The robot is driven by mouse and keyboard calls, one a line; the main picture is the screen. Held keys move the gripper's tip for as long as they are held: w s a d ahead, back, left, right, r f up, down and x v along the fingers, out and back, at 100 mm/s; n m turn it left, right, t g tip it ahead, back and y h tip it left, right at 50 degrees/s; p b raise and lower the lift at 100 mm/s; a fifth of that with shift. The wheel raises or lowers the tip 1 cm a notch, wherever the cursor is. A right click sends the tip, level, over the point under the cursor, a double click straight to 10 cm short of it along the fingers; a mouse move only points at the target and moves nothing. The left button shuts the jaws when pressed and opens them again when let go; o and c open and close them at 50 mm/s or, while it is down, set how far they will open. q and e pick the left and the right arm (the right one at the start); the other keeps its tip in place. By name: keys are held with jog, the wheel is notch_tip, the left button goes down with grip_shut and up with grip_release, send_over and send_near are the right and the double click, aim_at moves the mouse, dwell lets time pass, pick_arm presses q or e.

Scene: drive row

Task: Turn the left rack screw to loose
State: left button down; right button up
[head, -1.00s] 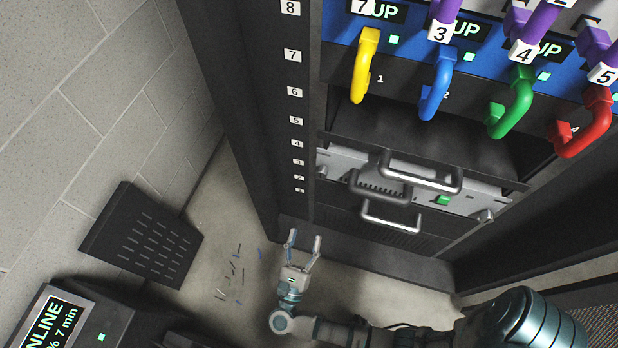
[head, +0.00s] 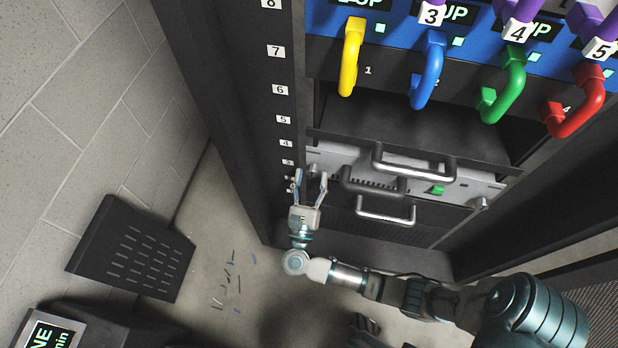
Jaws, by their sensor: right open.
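The left rack screw (head: 313,168) is a small knob at the left end of a grey rack unit (head: 333,154). It is small and partly masked by my fingers, so its turn position cannot be told. My right gripper (head: 311,175) is open, with its two fingers pointing up the picture toward the screw. The fingertips lie on either side of the screw in the picture; whether they touch it cannot be told. A matching right rack screw (head: 481,203) sticks out at the unit's right end. My left gripper is not in view.
Metal handles (head: 415,168) stick out in front of the unit, right of my gripper. Yellow (head: 350,62), blue, green and red cable loops hang above. A numbered rack post (head: 279,90) stands left. A slotted black panel (head: 133,250) leans by the wall; small scraps lie on the floor.

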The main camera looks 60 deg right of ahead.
jog(key=shift+c, duration=0.3)
grip_shut()
jog(key=shift+r, duration=0.1)
